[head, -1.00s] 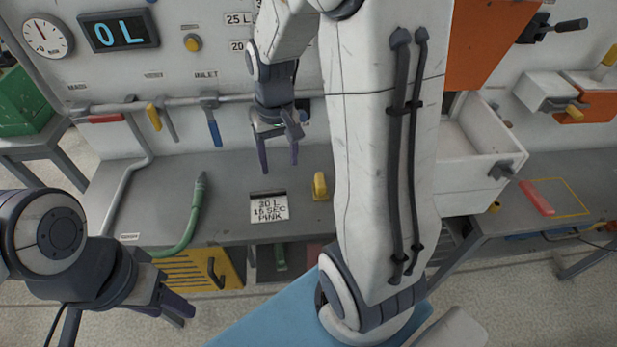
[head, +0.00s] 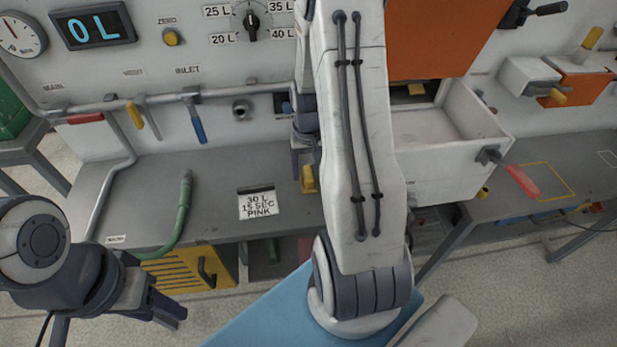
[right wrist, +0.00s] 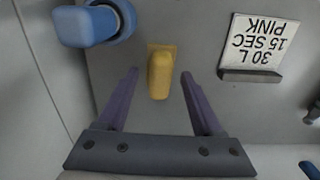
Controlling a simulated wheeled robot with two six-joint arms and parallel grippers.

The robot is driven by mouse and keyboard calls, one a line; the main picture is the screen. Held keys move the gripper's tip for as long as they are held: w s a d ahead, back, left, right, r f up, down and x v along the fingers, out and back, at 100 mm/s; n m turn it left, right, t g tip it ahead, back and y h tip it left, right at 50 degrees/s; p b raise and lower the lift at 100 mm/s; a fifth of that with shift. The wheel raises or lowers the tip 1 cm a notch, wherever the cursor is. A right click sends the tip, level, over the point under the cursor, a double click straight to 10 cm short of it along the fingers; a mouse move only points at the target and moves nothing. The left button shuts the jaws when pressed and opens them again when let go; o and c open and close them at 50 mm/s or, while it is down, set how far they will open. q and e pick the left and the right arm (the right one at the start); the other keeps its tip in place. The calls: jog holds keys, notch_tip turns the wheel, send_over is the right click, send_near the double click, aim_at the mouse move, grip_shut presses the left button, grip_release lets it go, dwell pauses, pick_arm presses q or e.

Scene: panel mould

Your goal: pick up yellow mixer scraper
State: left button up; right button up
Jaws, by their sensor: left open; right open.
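The yellow mixer scraper (head: 308,180) lies on the grey bench, just right of the white card, partly hidden by my right arm in the head view. In the right wrist view the scraper (right wrist: 160,74) shows between and beyond the fingertips. My right gripper (right wrist: 160,76) is open, with one purple finger to each side of it and nothing held. In the head view my right gripper (head: 302,160) is mostly hidden behind my arm, just above the scraper. My left gripper (head: 165,312) is open and empty at the lower left, in front of the bench.
The white card reading 30 L, 15 SEC, PINK (head: 256,204) lies beside the scraper. A green hose (head: 184,215) lies to the left. An open white drawer (head: 440,150) juts out on the right. In the right wrist view a blue knob-like part (right wrist: 88,24) is near the left finger.

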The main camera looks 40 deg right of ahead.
aim_at(308, 172)
notch_tip(308, 172, down, 2)
jog(key=shift+f, duration=0.1)
grip_shut()
jog(key=shift+r, duration=0.2)
notch_tip(308, 172, up, 18)
dwell(0.5)
jog(key=shift+f, duration=0.1)
